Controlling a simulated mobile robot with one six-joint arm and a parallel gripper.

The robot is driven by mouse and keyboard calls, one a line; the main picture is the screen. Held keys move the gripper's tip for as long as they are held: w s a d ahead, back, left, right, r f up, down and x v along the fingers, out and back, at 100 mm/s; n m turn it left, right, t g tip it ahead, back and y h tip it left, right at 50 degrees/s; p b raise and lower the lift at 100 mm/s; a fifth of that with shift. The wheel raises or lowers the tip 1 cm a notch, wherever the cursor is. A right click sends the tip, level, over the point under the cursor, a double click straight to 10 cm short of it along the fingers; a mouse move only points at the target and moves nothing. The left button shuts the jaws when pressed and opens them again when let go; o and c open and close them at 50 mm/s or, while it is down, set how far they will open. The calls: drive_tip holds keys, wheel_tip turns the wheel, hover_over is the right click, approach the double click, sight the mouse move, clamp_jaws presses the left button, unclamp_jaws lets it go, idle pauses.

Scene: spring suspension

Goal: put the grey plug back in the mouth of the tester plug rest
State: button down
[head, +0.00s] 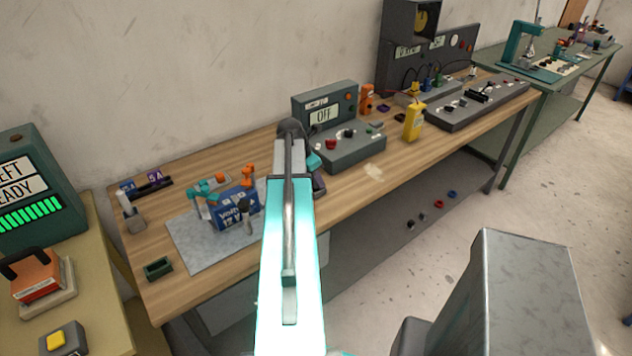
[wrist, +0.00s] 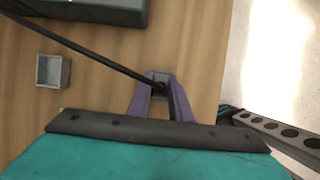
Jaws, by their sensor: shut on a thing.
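My gripper (wrist: 161,88) has purple fingers, shut on the grey plug (wrist: 160,77) in the wrist view. A black cable runs from the plug to the upper left. A small grey square box with an open top, which looks like the tester plug rest (wrist: 53,71), is on the wood to the left of the plug, clearly apart from it. In the head view my gripper (head: 319,185) is partly hidden behind my arm near the bench's front edge; I cannot make out the plug or the rest there.
The grey tester (head: 345,148) with an "OFF" display stands right of my gripper; a dark case (wrist: 90,9) is at the wrist view's top edge. A yellow meter (head: 414,122) is farther right. Bare wooden bench (wrist: 95,95) lies between plug and rest.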

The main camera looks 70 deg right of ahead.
drive_tip(key=shift+r+b, duration=0.8)
drive_tip(key=shift+r, duration=0.8)
drive_tip(key=s+a+b, duration=0.2)
drive_tip(key=s+a, duration=0.2)
drive_tip(key=s, duration=0.2)
drive_tip(key=s+a+r+b, duration=0.1)
drive_tip(key=s+a+b, duration=0.1)
drive_tip(key=s+a, duration=0.2)
drive_tip(key=s, duration=0.3)
drive_tip(key=shift+s+a+r, duration=0.25)
drive_tip(key=shift+a, duration=0.05)
